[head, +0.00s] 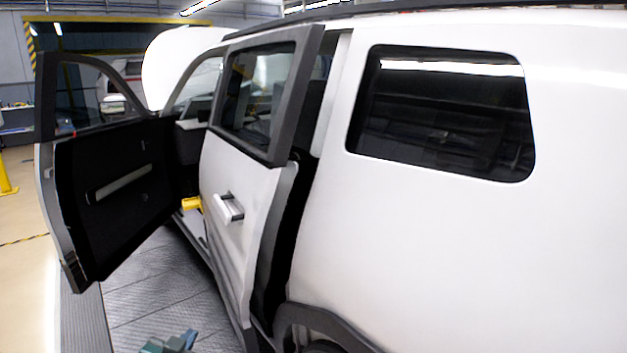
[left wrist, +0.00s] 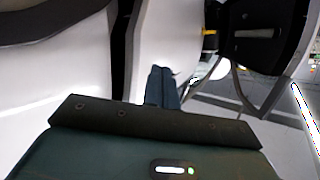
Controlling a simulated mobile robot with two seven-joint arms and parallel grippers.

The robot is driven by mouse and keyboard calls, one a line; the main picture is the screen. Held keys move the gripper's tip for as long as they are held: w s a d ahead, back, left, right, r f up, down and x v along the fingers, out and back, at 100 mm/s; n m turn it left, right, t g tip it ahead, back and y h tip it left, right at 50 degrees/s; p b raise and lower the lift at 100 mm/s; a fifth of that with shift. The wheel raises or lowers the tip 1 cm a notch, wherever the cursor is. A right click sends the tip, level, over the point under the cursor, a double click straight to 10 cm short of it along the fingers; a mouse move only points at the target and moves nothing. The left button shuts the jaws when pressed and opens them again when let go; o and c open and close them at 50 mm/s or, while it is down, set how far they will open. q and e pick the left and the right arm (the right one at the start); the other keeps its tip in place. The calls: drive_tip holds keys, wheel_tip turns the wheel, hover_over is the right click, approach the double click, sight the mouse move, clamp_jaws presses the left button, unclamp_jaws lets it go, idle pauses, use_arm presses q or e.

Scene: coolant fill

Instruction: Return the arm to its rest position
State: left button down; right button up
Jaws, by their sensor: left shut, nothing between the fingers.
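My left gripper (head: 186,339) shows at the bottom edge of the head view, as a small dark teal shape over the grey floor plates. In the left wrist view its two fingers (left wrist: 162,84) are together and hold nothing. It is apart from the white vehicle (head: 440,240), low and to the left of its side. My right gripper is in neither view. Most of the left arm is out of the head view.
The vehicle's front door (head: 120,190) stands wide open at left. The rear side door (head: 235,215) is ajar, with a dark gap behind it. The hood (head: 170,65) is raised. A yellow object (head: 191,203) shows between the doors. Floor (head: 165,290) beside the vehicle is clear.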

use_arm(q)
drive_tip(key=s+d+f+g+h, duration=0.1)
drive_tip(key=s+d+f, duration=0.2)
drive_tip(key=s, duration=0.6)
drive_tip(key=s+d+f+g+h, duration=0.1)
drive_tip(key=s+d+f, duration=0.3)
drive_tip(key=s, duration=0.5)
drive_tip(key=s+d+f+g, duration=0.2)
drive_tip(key=s+d, duration=0.3)
drive_tip(key=s, duration=0.5)
drive_tip(key=shift+f+n+h, duration=0.4)
drive_tip(key=shift+f, duration=0.25)
